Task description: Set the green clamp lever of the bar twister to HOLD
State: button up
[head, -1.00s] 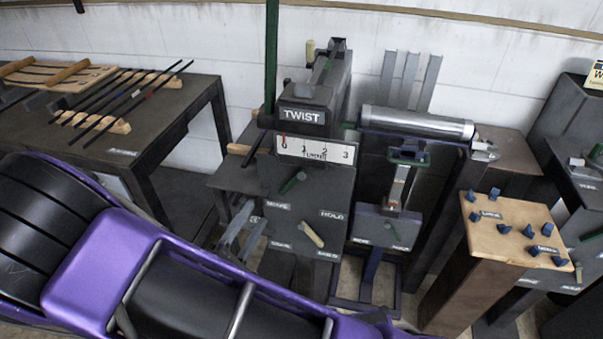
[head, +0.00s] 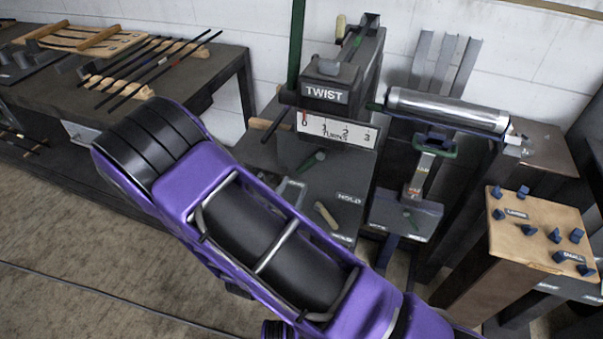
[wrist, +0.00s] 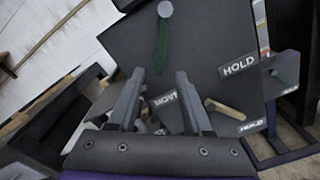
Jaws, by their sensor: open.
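The bar twister (head: 335,130) has a dark front panel with a TWIST sign and a turns scale. Its green clamp lever (head: 307,161) also shows in the wrist view (wrist: 162,45), pivoting on a round grey knob and pointing toward the MOVE label (wrist: 165,98). The HOLD label (head: 350,197) is to the lever's lower right; it also shows in the wrist view (wrist: 238,65). My gripper (wrist: 160,73) is open and empty, its two fingers either side of the lever's free end in that picture. Contact or depth cannot be told. My arm hides the panel's lower left in the head view.
A cream lever (head: 325,215) sits below the green one on the panel. A smaller machine (head: 405,212) with a metal roller (head: 448,110) stands to the right. A wooden peg board (head: 535,225) is at far right. A bench with rods (head: 150,65) stands left.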

aim_at(303, 169)
jog(key=x, duration=0.6)
jog(key=shift+w+d, duration=0.1)
jog(key=shift+w, duration=0.3)
grip_shut()
dwell(1.0)
